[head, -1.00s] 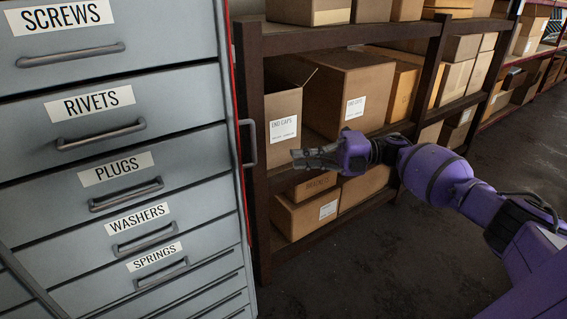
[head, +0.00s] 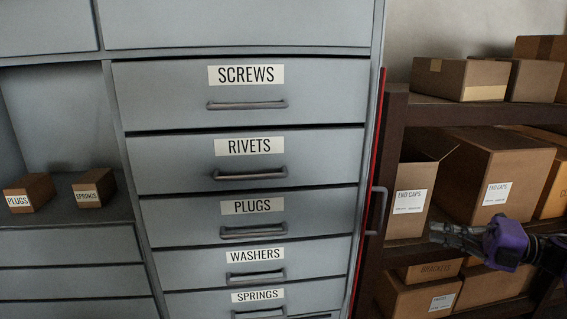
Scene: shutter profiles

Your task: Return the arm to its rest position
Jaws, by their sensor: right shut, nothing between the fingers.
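My right gripper (head: 447,234) is at the lower right, at the end of my purple right arm (head: 505,243). Its grey fingers are shut and empty, pointing left. It is in front of the shelf's cardboard boxes, to the right of the drawer cabinet, and appears apart from both. My left gripper is not in view.
The grey cabinet (head: 345,170) has shut drawers labelled screws, rivets, plugs, washers and springs. A handle (head: 377,210) stands out at its red right edge. Small boxes labelled plugs (head: 30,192) and springs (head: 94,188) sit in the left recess. A shelf (head: 437,112) holds several cardboard boxes.

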